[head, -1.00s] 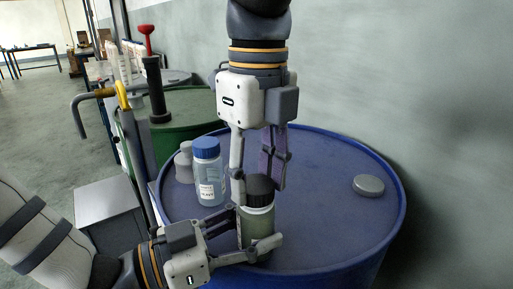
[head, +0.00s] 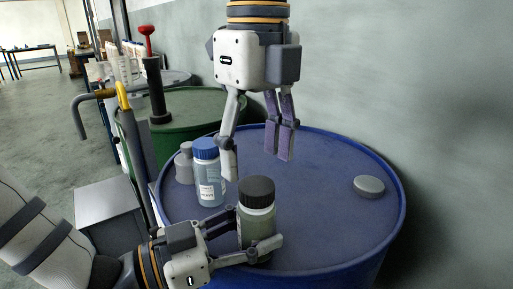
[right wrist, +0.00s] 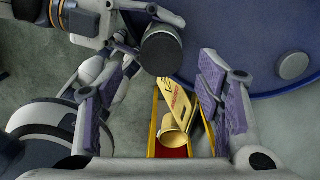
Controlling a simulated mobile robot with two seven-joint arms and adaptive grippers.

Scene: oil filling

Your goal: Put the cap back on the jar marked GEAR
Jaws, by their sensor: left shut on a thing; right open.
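A pale, greenish jar (head: 256,226) with a black cap (head: 257,191) stands upright on the blue drum; I cannot read a marking on it. The black cap sits on the jar's mouth; how tightly cannot be told. My left gripper (head: 256,238) is shut around the jar's body from the left. My right gripper (head: 256,155) is open and empty above the cap, clear of it. In the right wrist view the round cap top (right wrist: 161,50) shows beyond my open right fingers (right wrist: 155,105), and my left gripper (right wrist: 122,42) is beside it.
A flat grey disc (head: 368,187) lies at the right of the blue drum (head: 325,215). A green drum (head: 185,135) stands behind; a wall is at right.

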